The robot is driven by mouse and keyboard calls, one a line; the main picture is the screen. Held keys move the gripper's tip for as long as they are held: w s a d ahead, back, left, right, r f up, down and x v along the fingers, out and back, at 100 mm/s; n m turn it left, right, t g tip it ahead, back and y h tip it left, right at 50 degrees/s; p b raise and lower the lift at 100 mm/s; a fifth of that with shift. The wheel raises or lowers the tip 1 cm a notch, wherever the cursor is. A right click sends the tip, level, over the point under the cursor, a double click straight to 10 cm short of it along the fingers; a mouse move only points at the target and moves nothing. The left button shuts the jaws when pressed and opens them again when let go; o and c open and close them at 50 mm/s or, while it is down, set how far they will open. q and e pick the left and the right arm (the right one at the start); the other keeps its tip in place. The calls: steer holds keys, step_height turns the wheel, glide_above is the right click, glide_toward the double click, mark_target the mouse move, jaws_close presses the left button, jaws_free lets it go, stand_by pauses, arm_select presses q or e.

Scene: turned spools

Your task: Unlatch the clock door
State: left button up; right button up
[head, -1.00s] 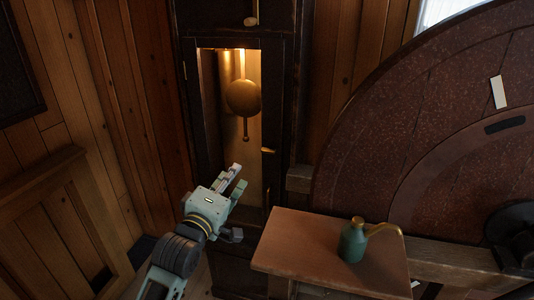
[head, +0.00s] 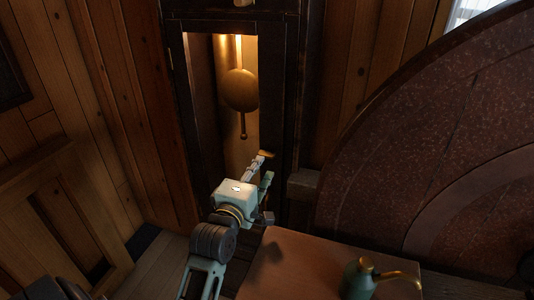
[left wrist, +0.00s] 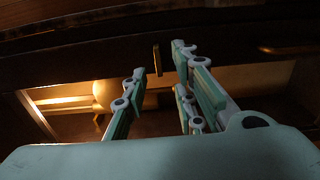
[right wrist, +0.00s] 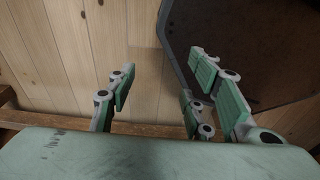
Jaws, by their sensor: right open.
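The tall dark clock case has a narrow door (head: 278,105) with a lit opening. Inside hangs a round brass pendulum (head: 240,90). A small brass latch (head: 266,154) sits on the door's right stile; it shows in the left wrist view (left wrist: 157,60) as a narrow upright piece. My left gripper (head: 264,169) is at the latch, its fingertips close to it. In the left wrist view the fingers (left wrist: 158,62) are apart, with the latch between or just beyond the tips; contact cannot be told. My right gripper (right wrist: 160,65) is open and empty, facing a plank wall.
A wooden bench top (head: 310,262) with a green oil can (head: 359,278) stands just right of my left arm. A large dark red wheel (head: 440,150) fills the right side. Plank walls (head: 110,110) stand at the left.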

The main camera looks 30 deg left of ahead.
arm_select(q)
steer(key=p+x, duration=0.1)
steer(key=x, duration=0.4)
steer(key=shift+w+a+r, duration=0.1)
steer(key=shift+w, duration=0.1)
steer(key=c, duration=0.6)
jaws_close()
arm_select(e)
steer(key=shift+s+d+r, duration=0.15)
steer(key=shift+s+r, duration=0.15)
steer(key=shift+s, duration=0.35)
steer(key=shift+s+d+r, duration=0.1)
steer(key=shift+s+r, duration=0.2)
steer(key=shift+s, duration=0.3)
